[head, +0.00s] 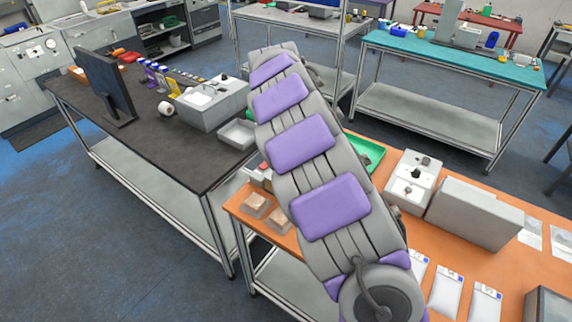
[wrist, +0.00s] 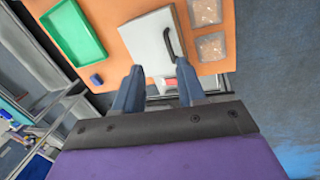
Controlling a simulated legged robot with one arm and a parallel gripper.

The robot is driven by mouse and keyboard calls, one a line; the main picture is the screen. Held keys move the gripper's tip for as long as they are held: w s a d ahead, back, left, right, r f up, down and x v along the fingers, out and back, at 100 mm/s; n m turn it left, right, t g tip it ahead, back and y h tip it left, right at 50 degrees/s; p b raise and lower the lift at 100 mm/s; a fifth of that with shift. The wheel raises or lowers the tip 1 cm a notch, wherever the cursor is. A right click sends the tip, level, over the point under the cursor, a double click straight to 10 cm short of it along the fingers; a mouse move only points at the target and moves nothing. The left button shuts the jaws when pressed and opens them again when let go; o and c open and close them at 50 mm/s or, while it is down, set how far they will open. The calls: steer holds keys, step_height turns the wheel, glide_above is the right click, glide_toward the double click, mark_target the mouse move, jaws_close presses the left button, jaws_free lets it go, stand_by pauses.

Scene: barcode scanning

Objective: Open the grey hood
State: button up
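The light grey hood (wrist: 150,42) is a boxy cover with a dark bar handle (wrist: 169,42), on the orange table in the wrist view. My gripper (wrist: 160,67) has its two blue fingers apart, with nothing between them. The fingertips appear at the hood's near edge, the handle's end lying between them in the picture; I cannot tell whether they touch. A small pinkish-red thing (wrist: 170,83) shows at the hood's near side. In the head view my arm hides the gripper and most of the hood.
The green tray (wrist: 76,30) and a small blue object (wrist: 96,79) lie left of the hood; clear packs (wrist: 205,12) lie right. On the orange table (head: 408,238) stand a grey machine (head: 412,180) and a grey box (head: 475,212). A dark table (head: 165,145) stands left.

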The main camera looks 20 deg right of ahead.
steer(key=w+a+f+n+p, duration=0.1)
steer(key=w+a+f+n, duration=0.1)
steer(key=w+a, duration=0.15)
steer(key=shift+y, duration=0.3)
steer(key=d+f, duration=0.1)
steer(key=f, duration=0.4)
steer(key=w+d+f, duration=0.1)
steer(key=f, duration=0.4)
steer(key=w+d+f+b, duration=0.1)
steer(key=f, duration=0.5)
steer(key=shift+w+d+f, duration=0.1)
steer(key=shift+w, duration=0.1)
steer(key=shift+d+f, duration=0.2)
steer(key=shift+d, duration=0.35)
steer(key=shift+a, duration=0.35)
steer(key=c, duration=0.6)
jaws_close()
steer(key=shift+d, duration=0.1)
